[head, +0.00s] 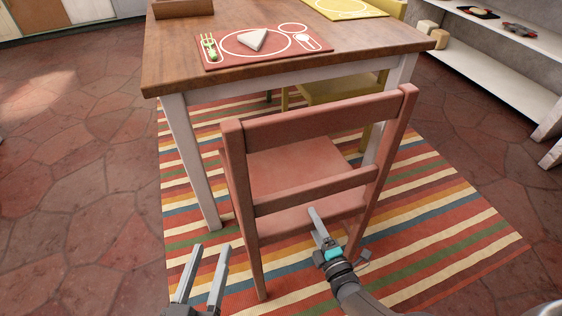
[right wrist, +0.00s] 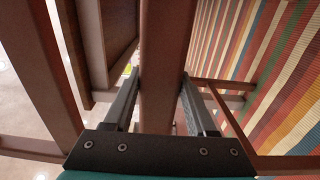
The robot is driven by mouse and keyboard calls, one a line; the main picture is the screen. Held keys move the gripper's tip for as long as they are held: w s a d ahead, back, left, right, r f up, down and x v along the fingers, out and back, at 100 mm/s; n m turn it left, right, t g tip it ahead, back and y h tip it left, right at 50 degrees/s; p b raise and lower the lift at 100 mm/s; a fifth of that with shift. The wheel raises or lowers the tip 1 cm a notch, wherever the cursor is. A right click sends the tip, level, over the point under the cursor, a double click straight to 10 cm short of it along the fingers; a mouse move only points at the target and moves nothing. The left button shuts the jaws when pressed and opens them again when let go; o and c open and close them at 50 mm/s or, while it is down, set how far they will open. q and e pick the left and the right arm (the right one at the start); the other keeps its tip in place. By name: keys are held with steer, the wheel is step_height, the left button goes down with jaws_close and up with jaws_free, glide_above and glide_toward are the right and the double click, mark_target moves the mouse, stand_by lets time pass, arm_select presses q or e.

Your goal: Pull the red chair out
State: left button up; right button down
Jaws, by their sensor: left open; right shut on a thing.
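The red chair (head: 318,118) stands on the striped rug with its back towards me and its seat partly under the table (head: 290,78). My right gripper (head: 316,222) is at the lower part of the chair's back, near the rear of the seat. In the right wrist view a red-brown chair bar (right wrist: 165,60) runs between the two fingers, which are shut on it. I cannot tell exactly which bar it is. My left gripper (head: 207,254) is open and empty, low to the left of the chair, apart from it.
A striped rug (head: 460,225) lies under the chair and table. A yellow chair (head: 335,88) stands beyond. A red placemat (head: 225,58) and a yellow placemat (head: 345,8) lie on the table. White shelves (head: 500,70) are at right. Stone floor at left (head: 80,180) is clear.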

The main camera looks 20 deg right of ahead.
steer(key=shift+w+f+b, duration=0.2)
steer(key=shift+w+b, duration=0.05)
steer(key=shift+b, duration=0.2)
steer(key=c, duration=0.5)
jaws_free()
steer(key=shift+a, duration=0.1)
steer(key=shift+c, duration=0.2)
steer(key=o, duration=0.4)
steer(key=shift+s+f, duration=0.15)
steer(key=shift+f, duration=0.1)
steer(key=shift+s, duration=0.15)
